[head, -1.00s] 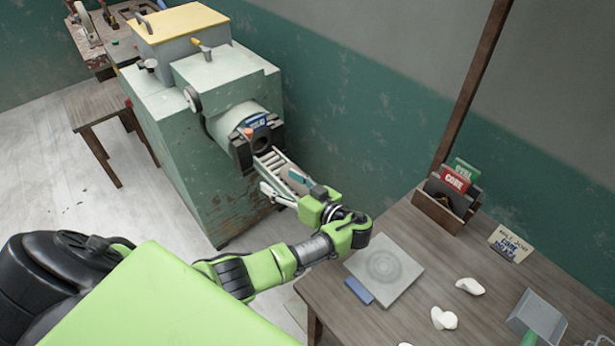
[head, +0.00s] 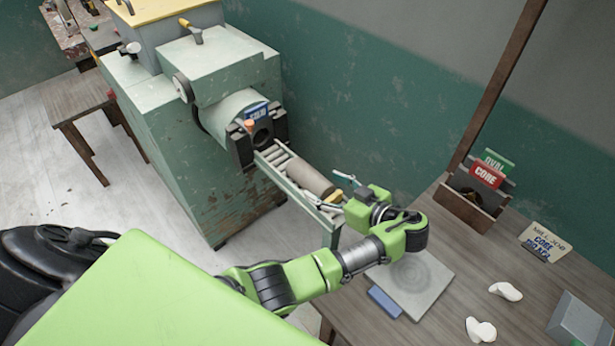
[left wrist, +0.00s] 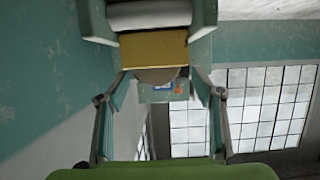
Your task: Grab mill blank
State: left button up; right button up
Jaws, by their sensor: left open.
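The mill blank is a grey-brown clay cylinder (head: 309,178) lying along the roller tray (head: 275,158) in front of the machine's outlet. My left gripper (head: 338,190) is open and empty at the tray's outer end. Its fingers stand apart on either side of the tray end, just beyond the blank. In the left wrist view the picture is upside down; the open fingers flank a yellow-brown block (left wrist: 153,50), with a brown rounded end (left wrist: 155,76), likely the blank's, showing past it. My right gripper is not in view.
The green pug mill (head: 190,140) stands behind the tray. At right a wooden table (head: 440,325) holds a grey slab (head: 425,290), a blue block (head: 384,302), white lumps (head: 481,329), a card box (head: 475,205) and a sign (head: 545,242). A gap of floor lies between mill and table.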

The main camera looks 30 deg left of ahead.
aim_at(314, 179)
pick_arm(q)
jog(key=shift+w+a, duration=0.2)
jog(key=shift+a, duration=0.25)
jog(key=p+x, duration=0.2)
jog(key=x, duration=0.1)
jog(key=shift+w+a+f, duration=0.15)
jog(key=shift+w+a, duration=0.1)
jog(key=shift+a, duration=0.05)
jog(key=shift+w+a+f, duration=0.1)
jog(key=shift+a+f, duration=0.15)
jog(key=shift+a, duration=0.1)
jog(key=shift+r, duration=0.1)
jog(key=c, duration=1.7)
